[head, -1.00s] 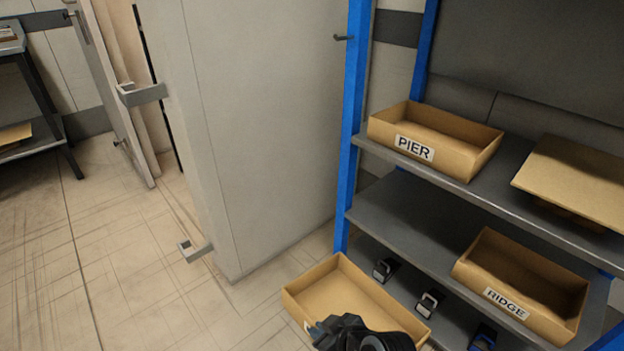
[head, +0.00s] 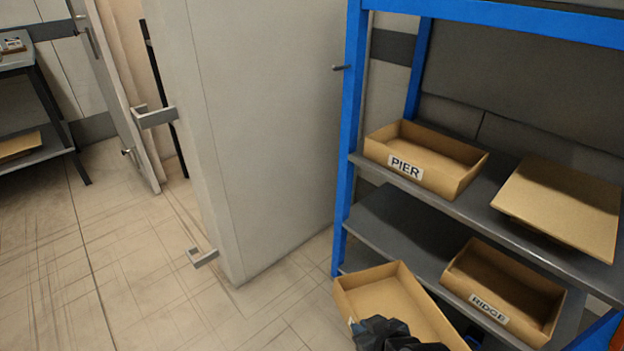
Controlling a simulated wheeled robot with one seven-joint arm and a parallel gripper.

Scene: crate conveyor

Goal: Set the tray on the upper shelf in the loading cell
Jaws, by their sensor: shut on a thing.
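My gripper (head: 385,335) is at the bottom of the head view, shut on the near side of an open tan tray (head: 368,273). The tray looks empty and is tilted in the picture. Its far corner overlaps the front of the blue rack, below the middle shelf; I cannot tell whether they touch. Its label is almost wholly hidden by the gripper. The upper shelf (head: 478,207) of the rack holds a tan tray marked PIER (head: 437,178) at its left and a flat tan board or box (head: 560,205) at its right.
The middle shelf (head: 390,222) holds a tray marked RIDGE (head: 515,275) at its right; its left part is bare. A blue upright (head: 350,140) bounds the rack. A pale door panel (head: 265,130) with grey handles stands left. Open floor (head: 120,270) lies further left.

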